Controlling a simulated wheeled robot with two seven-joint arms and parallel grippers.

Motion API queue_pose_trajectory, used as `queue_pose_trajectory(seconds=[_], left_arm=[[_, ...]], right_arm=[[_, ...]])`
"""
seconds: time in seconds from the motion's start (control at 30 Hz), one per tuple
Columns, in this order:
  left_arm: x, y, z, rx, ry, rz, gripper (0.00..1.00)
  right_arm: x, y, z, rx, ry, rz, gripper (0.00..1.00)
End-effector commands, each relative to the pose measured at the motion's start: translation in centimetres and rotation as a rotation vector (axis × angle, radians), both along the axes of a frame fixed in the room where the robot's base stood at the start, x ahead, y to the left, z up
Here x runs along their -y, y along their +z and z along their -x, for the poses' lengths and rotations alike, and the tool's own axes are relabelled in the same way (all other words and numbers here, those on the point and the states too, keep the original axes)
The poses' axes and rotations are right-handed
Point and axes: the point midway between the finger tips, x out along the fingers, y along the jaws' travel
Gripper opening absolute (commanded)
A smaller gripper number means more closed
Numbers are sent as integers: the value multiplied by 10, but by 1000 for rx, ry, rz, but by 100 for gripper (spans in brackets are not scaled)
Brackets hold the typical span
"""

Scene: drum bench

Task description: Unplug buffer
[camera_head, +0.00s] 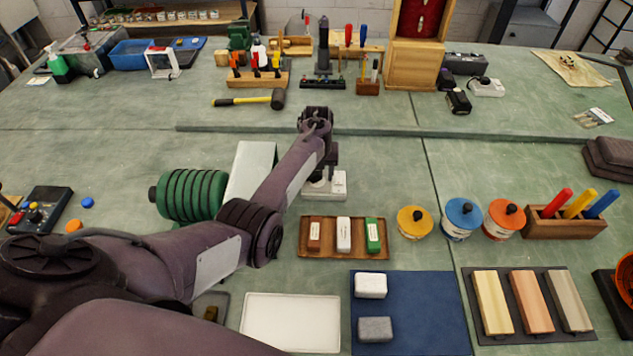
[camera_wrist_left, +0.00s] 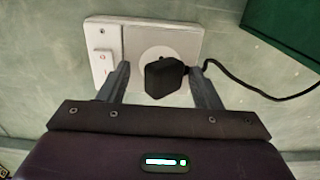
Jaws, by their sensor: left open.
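A black plug (camera_wrist_left: 165,78) sits on the round face of a white wall-type socket (camera_wrist_left: 178,45) in the left wrist view. A black cord runs from it to the right. The socket plate has a rocker switch at its left. In the head view the white socket (camera_head: 338,186) lies on the bench, partly hidden by my left arm. My left gripper (camera_wrist_left: 160,72) is open, with one finger on each side of the plug; I cannot tell whether either touches it. It also shows in the head view (camera_head: 326,168). My right gripper is not in view.
A green ribbed machine (camera_head: 190,195) stands left of the socket, beside a pale panel (camera_head: 251,170). A wooden tray (camera_head: 380,254) with small blocks lies in front. Round tins (camera_head: 414,223) stand to the right. A raised strip (camera_head: 400,132) crosses the bench behind.

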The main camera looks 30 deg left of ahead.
Motion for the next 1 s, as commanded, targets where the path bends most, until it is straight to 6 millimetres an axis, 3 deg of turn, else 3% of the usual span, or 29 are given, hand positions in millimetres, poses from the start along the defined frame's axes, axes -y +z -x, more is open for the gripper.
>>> queue_pose_trajectory(seconds=[1.0], left_arm=[[-4,-4,5,-8,1,2,58]], right_arm=[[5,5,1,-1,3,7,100]])
